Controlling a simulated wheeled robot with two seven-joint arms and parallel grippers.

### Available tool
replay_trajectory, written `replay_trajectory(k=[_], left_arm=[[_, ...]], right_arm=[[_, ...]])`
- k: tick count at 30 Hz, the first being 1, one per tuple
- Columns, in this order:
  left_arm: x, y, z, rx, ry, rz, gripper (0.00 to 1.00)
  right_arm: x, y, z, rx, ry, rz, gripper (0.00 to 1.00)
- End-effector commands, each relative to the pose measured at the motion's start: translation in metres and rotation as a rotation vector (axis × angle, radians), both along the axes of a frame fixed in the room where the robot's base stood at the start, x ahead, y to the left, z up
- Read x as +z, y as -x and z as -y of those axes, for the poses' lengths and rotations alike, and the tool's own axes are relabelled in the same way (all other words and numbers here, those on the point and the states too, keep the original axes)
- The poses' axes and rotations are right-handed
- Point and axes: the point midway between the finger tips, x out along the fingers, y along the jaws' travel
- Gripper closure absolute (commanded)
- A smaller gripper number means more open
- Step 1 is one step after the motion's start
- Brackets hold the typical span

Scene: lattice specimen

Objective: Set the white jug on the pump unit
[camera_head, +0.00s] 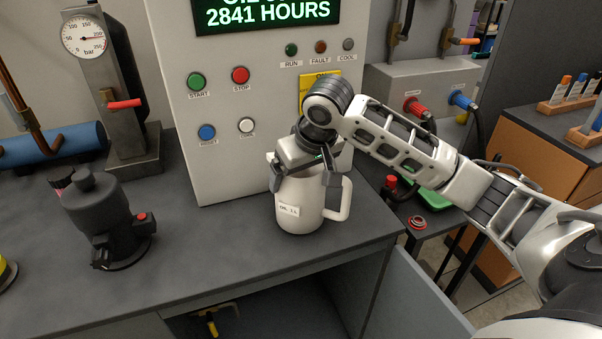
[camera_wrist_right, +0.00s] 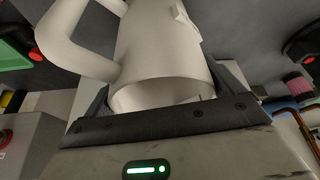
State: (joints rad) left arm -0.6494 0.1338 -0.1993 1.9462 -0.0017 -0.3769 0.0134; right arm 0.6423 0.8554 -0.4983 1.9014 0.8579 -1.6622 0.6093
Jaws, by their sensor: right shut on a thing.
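The white jug (camera_head: 298,208) is upright on or just above the dark bench, near its right end, with its handle to the right and a small label on its front. My right gripper (camera_head: 303,180) comes down from above and is shut on the jug near its rim. In the right wrist view the jug (camera_wrist_right: 165,60) shows between the fingers of this gripper (camera_wrist_right: 170,105), its handle to the left. No readable label names the pump unit; a grey box (camera_head: 425,82) with red and blue hose couplings at the back right may be it. My left gripper is not in view.
A control cabinet (camera_head: 250,150) with buttons stands behind the jug. A dark motor-like device (camera_head: 98,220) stands on the bench (camera_head: 215,240) at left, with clear bench between it and the jug. A pressure gauge (camera_head: 84,37) is at the back left. An open cabinet door (camera_head: 420,290) is below.

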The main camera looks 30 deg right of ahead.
Motion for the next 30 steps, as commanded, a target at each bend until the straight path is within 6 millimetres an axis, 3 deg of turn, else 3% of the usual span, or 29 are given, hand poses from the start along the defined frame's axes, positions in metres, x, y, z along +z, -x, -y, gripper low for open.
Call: replay_trajectory(k=[14, 15, 23, 30], left_arm=[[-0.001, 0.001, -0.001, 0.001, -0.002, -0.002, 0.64], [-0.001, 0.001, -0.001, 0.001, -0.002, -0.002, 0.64], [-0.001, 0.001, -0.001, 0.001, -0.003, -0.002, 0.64], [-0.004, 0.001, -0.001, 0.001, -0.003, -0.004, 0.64]], right_arm=[[-0.009, -0.001, 0.001, -0.003, -0.001, 0.007, 0.78], [-0.010, -0.001, 0.000, -0.002, -0.001, 0.003, 0.00], [-0.008, -0.001, 0.000, -0.002, 0.000, 0.004, 0.00], [0.022, 0.010, 0.000, -0.002, 0.001, 0.009, 0.00]])
